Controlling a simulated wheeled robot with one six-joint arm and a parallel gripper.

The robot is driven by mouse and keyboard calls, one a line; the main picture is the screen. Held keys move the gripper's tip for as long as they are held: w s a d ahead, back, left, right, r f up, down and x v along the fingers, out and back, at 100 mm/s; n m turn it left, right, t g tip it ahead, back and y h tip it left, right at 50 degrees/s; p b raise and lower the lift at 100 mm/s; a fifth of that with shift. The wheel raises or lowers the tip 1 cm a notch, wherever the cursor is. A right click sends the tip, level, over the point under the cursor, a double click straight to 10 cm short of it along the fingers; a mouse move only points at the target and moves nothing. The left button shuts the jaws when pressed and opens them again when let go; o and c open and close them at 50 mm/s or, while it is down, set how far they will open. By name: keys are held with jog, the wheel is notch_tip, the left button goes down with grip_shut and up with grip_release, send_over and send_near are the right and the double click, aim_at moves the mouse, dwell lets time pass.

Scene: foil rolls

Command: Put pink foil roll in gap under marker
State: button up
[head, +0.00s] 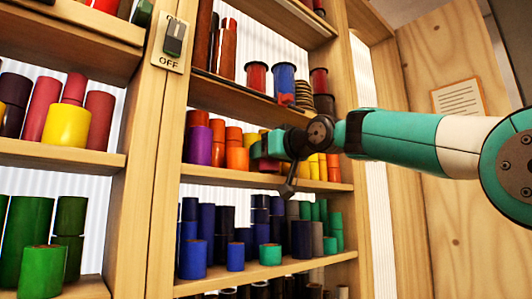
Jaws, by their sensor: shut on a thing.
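My arm reaches in from the right to the middle shelf of the centre bay. My gripper (262,148) is in front of orange and yellow rolls there. No roll that is clearly the pink foil roll shows. Pinkish-red rolls (42,108) stand on the left bay's middle shelf, behind a yellow roll (67,125). I cannot pick out a marker or the gap under it. A dark stick-like part (288,184) hangs below my wrist; I cannot tell what it is.
A wooden post with an OFF switch (174,38) divides the bays. The upper shelf holds red and blue spools (284,78). Blue and green rolls (193,258) crowd the lower shelf (310,264) below my gripper. A wooden panel with a paper note (459,98) stands right.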

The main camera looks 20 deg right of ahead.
jog(key=shift+f, duration=0.45)
jog(key=shift+f, duration=0.1)
jog(key=shift+f, duration=0.15)
jog(key=o, duration=1)
